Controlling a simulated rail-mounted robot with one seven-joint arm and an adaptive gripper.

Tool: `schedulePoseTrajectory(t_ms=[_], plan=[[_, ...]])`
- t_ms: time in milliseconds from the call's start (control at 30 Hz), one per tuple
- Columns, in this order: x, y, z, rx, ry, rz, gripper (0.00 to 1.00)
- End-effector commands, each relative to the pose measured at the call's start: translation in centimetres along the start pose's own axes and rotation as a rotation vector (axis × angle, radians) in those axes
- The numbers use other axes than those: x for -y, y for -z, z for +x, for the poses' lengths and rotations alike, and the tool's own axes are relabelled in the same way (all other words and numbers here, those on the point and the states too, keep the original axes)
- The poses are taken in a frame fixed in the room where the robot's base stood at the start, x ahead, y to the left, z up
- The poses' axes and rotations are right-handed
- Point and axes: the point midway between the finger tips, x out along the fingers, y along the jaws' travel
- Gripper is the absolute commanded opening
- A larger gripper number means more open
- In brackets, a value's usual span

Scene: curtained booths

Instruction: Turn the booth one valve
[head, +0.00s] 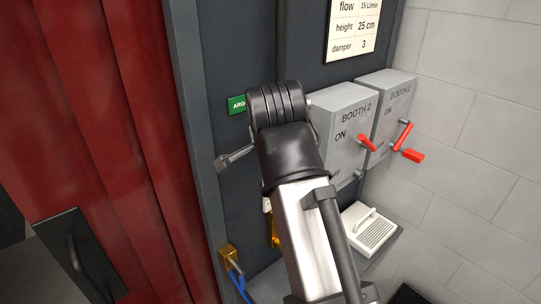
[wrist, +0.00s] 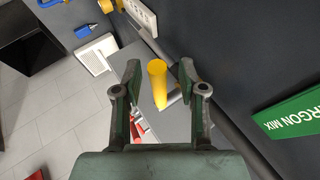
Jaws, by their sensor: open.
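A yellow cylindrical handle (wrist: 157,84) stands out from the dark panel in the wrist view. My gripper (wrist: 160,70) is open, with one finger on each side of the handle. I see a gap on both sides, and the handle is not clamped. In the head view my arm covers this part of the panel. A small yellow-brass part (head: 274,236) shows just left of my arm; I cannot tell if it belongs to the same valve. A green sign (wrist: 295,113) to the right in the wrist view reads "ARGON MIX"; its edge also shows in the head view (head: 237,104).
Two grey boxes (head: 340,125) (head: 393,105) with red levers stand right of my arm; the nearer reads "BOOTH 2". A brass fitting (head: 229,256) with a blue hose sits low left. A red curtain (head: 110,130) hangs left. A white slotted unit (head: 370,232) lies lower right.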

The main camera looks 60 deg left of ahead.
Motion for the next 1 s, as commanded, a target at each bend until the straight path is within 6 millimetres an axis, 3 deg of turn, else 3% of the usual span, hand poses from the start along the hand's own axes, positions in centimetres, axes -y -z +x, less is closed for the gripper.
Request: schedulePoseTrajectory(t_ms=[233, 700, 1000], plan=[[0.0, 0.0, -1.4, 0.000, 0.001, -0.001, 0.41], [0.1, 0.0, -9.5, 0.000, 0.002, 0.000, 0.41], [0.0, 0.0, -12.0, 0.000, 0.001, 0.000, 0.41]])
